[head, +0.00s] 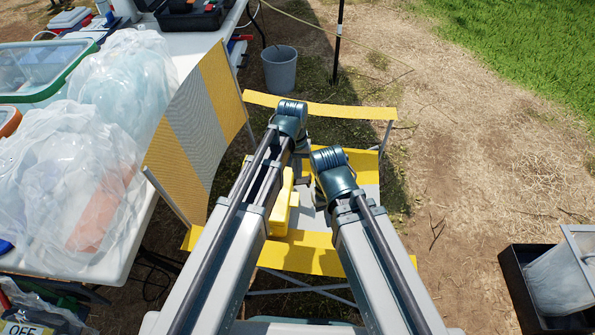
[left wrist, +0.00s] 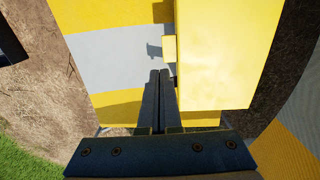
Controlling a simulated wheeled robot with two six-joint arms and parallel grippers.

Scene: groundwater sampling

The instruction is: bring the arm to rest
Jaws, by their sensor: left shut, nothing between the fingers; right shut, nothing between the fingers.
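My left gripper (head: 290,115) is the higher of the two in the head view, over the striped folding chair (head: 318,109). In the left wrist view its two fingers (left wrist: 160,78) are shut together with nothing between them. They point at the striped seat, beside a yellow box (left wrist: 225,50); whether they touch it I cannot tell. The yellow box (head: 283,205) also shows in the head view, partly hidden by my left arm. My right gripper (head: 331,165) is lower and to the right, also over the chair, shut and empty; its fingertips are hidden behind the wrist.
A white table (head: 190,50) on the left carries clear plastic bags (head: 75,195) and a green-rimmed container (head: 35,70). A grey bucket (head: 280,70) and a black pole (head: 338,45) stand beyond the chair. A black crate (head: 520,285) is at lower right. Bare ground lies between.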

